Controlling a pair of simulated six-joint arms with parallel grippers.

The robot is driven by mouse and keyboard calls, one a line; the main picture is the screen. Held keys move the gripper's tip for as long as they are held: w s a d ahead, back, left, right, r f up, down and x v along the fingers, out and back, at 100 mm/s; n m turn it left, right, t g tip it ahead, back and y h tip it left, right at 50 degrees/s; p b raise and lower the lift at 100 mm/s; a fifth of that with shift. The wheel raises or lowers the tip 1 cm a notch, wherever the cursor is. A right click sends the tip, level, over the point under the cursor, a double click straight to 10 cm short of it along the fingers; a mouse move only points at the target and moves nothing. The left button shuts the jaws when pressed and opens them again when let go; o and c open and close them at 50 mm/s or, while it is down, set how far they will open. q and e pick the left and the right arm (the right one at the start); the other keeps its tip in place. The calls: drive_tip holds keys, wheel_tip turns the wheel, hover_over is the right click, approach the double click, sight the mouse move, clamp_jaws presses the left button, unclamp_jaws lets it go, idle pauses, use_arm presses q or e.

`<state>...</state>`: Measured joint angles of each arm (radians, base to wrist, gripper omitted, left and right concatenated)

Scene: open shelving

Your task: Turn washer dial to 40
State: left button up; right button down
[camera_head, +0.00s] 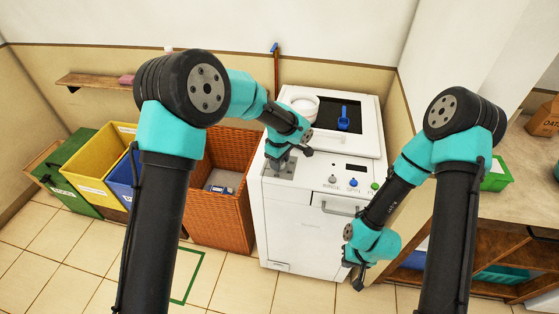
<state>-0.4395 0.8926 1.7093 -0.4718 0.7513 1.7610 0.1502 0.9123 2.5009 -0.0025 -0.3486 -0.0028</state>
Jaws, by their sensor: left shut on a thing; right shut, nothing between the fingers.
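The white washer (300,225) stands in the middle, with its control panel on the upper front slope. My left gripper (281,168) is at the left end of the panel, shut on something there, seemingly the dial. The dial and its markings are hidden by the gripper, so its setting cannot be read. My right gripper (357,279) is shut and empty, low in front of the washer's right side.
A counter (510,165) with a green tray is at right. Floor in front is open.

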use_arm(q)
drive_tip(key=m, duration=1)
drive_tip(key=shift+m, duration=0.4)
drive_tip(key=m, duration=0.3)
drive_tip(key=shift+m, duration=0.4)
drive_tip(key=m, duration=0.8)
drive_tip(key=shift+m, duration=0.4)
drive_tip(key=o, duration=0.9)
